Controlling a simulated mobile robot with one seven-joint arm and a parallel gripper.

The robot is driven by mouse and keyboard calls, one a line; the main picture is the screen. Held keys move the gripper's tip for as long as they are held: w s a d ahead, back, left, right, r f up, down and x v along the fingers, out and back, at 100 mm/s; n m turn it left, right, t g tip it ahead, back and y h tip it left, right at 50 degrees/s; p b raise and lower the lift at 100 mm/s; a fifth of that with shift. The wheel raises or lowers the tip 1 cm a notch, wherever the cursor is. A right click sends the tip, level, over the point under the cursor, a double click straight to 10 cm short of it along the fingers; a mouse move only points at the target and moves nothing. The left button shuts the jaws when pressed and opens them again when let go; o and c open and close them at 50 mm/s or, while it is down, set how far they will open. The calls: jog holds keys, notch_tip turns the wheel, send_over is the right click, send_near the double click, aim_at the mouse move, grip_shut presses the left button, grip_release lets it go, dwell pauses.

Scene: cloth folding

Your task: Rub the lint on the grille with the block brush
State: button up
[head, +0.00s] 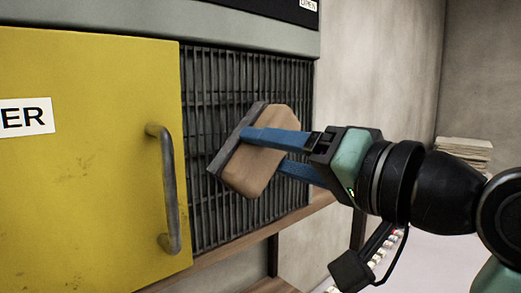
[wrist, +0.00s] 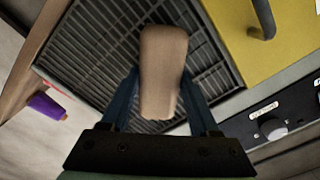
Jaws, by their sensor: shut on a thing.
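The block brush (head: 262,160) has a tan wooden body and a dark grey bristle face. My gripper (head: 275,152) is shut on the wooden body, with one blue finger on each side. The brush is tilted, with its bristle side facing the dark grille (head: 205,85), at about the grille's middle. I cannot tell whether the bristles touch the bars. In the wrist view the wooden back of the brush (wrist: 163,70) sits between the fingers and hides the bristles and part of the grille (wrist: 90,50). I cannot make out any lint on the visible bars.
A yellow door (head: 85,190) with a grey bar handle (head: 165,190) stands left of the grille. A wooden ledge (head: 225,250) runs below it. A stack of papers (head: 463,150) is at the far right. The wrist view shows a purple object (wrist: 46,106) and a knob (wrist: 272,128).

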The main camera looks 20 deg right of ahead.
jog(key=w+d+p, duration=0.3)
jog(key=d, duration=0.7)
jog(key=shift+w, duration=0.4)
dwell(0.5)
jog(key=shift+v, duration=2.95)
jog(key=shift+s, duration=0.1)
jog(key=v, duration=0.3)
jog(key=shift+b, duration=0.3)
